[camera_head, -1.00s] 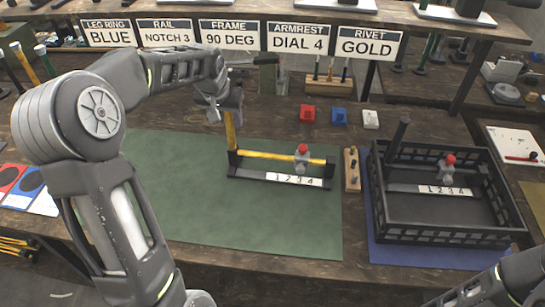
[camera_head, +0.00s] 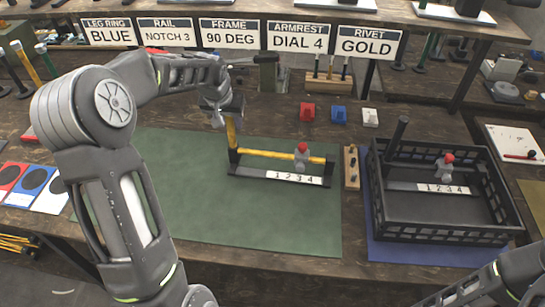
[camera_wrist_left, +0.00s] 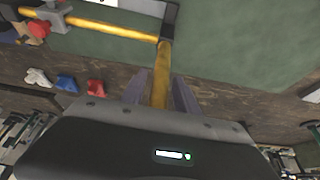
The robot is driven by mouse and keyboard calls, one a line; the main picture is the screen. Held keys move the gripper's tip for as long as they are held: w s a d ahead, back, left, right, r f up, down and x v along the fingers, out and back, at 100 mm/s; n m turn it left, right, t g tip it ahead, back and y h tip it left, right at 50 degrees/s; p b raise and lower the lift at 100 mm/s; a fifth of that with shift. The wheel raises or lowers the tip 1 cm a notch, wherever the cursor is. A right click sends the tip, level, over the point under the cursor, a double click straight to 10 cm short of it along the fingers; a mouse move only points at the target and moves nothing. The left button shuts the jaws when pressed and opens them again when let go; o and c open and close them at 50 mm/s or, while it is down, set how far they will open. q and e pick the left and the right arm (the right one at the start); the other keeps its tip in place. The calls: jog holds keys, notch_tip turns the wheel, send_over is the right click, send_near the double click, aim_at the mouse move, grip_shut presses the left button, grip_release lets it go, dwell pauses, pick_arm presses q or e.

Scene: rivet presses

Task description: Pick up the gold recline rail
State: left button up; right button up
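The gold recline rail (camera_head: 272,155) stands on the green mat (camera_head: 190,215). It has a gold horizontal rod, an upright gold post at its left end, a black base with a white strip marked 1 to 4, and a grey slider with a red knob (camera_head: 302,153) near 3. My left gripper (camera_head: 221,117) is at the upper part of the post. In the left wrist view the post (camera_wrist_left: 162,75) stands between the two fingers, which look open with gaps beside it. My right gripper is out of view; only part of my right arm shows at bottom right.
A black crate (camera_head: 440,236) on a blue mat holds a similar dark rail (camera_head: 402,187). A wooden block with pegs (camera_head: 351,168) stands between the mats. Red (camera_head: 307,111), blue (camera_head: 339,116) and white (camera_head: 370,118) pieces lie behind. Signs line the shelf.

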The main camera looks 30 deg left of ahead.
pick_arm(q)
grip_shut()
jog(key=shift+r, duration=0.1)
dwell(1.0)
